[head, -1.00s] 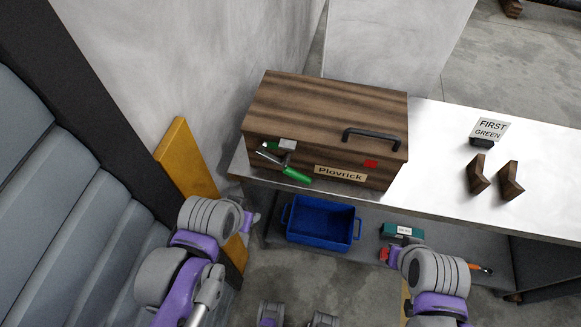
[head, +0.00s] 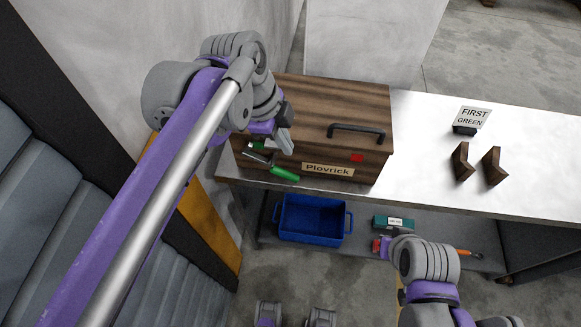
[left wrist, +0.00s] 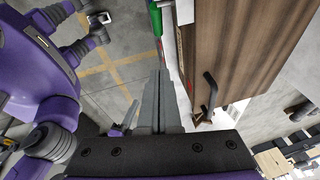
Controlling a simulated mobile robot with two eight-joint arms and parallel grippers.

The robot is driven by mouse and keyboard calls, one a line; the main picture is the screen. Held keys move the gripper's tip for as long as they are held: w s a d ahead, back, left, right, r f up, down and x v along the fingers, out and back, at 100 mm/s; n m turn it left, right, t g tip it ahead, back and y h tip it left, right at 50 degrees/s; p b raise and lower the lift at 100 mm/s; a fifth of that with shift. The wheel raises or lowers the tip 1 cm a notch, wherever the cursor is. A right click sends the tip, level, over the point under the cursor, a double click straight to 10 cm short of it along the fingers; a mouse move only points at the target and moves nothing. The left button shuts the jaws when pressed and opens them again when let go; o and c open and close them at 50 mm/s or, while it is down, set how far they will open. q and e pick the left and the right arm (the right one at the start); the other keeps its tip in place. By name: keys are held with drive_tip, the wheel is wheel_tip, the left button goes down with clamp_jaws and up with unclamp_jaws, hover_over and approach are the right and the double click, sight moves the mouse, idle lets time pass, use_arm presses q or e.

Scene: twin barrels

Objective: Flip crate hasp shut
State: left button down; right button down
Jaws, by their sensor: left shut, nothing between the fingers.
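The brown wooden crate (head: 300,105) stands on the bench with its lid down and a "Plovrick" label (head: 328,170) on its front. The hasp, a metal lever with a green grip (head: 285,173), hangs slanting down to the right at the left of the crate's front; its upper part is partly hidden. My left gripper (head: 286,143) is shut and empty, just above the hasp, in front of the crate's left end. In the left wrist view its closed fingers (left wrist: 160,85) point toward the green grip (left wrist: 155,18), beside the crate (left wrist: 235,45). My right arm (head: 430,262) is low at the right; its fingers are not clear.
Two brown wooden blocks (head: 493,166) and a "FIRST GREEN" sign (head: 472,118) stand there. Below, a blue bin (head: 311,220) and a green box (head: 394,222) sit on the shelf. A wall rises behind the left side.

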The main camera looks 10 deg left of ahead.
use_arm(q)
drive_tip(key=shift+f, duration=0.15)
hover_over(295, 176)
drive_tip(key=s, duration=0.1)
wheel_tip(295, 176, down, 10)
drive_tip(key=shift+a+f+b, duration=0.25)
drive_tip(key=shift+f+b, duration=0.15)
drive_tip(key=shift+f, duration=0.5)
drive_tip(key=shift+w+a+f, duration=0.15)
drive_tip(key=shift+a+f, duration=0.15)
drive_tip(key=shift+f, duration=0.15)
